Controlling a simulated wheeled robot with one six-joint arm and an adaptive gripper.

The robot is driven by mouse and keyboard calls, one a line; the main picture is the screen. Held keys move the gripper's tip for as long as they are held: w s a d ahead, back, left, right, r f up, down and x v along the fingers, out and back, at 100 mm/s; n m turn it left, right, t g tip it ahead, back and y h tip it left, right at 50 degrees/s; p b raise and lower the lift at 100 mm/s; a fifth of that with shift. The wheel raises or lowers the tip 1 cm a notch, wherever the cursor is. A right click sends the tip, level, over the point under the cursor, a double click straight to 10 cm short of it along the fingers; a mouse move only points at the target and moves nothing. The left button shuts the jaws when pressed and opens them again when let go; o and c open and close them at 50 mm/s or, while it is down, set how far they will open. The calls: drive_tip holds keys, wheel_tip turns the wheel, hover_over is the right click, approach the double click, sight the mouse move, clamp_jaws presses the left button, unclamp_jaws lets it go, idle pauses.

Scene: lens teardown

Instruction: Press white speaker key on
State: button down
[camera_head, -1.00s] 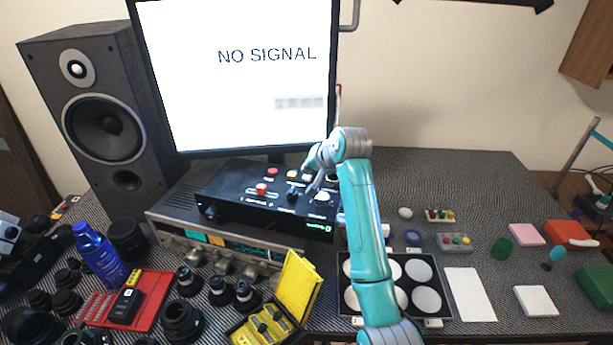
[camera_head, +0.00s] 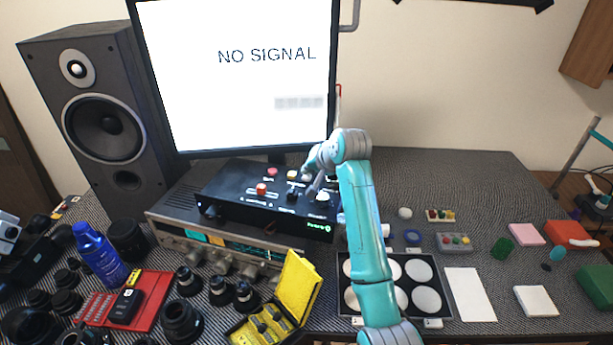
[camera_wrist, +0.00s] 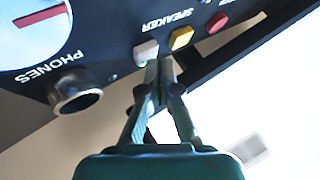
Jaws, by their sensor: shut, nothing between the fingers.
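The white speaker key (camera_wrist: 146,52) sits in a row with a yellow key (camera_wrist: 181,38) and a red key (camera_wrist: 218,22) on a black panel, beside the word SPEAKER. A small green glow shows at its lower edge. My gripper (camera_wrist: 159,64) is shut and empty, its fingertips together right beside the white key. I cannot tell whether they touch it. In the head view, my gripper (camera_head: 313,188) is low over the right part of the black control box (camera_head: 222,190) and covers part of it.
In the wrist view, a round metal PHONES socket (camera_wrist: 75,92) and a large dial (camera_wrist: 30,25) lie left of the keys. The monitor (camera_head: 240,80) stands behind the box, the speaker (camera_head: 100,115) to its left. A yellow case (camera_head: 297,285) is in front.

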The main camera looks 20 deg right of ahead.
sight(308, 177)
drive_tip(key=shift+r, duration=0.25)
drive_tip(key=shift+r, duration=2.95)
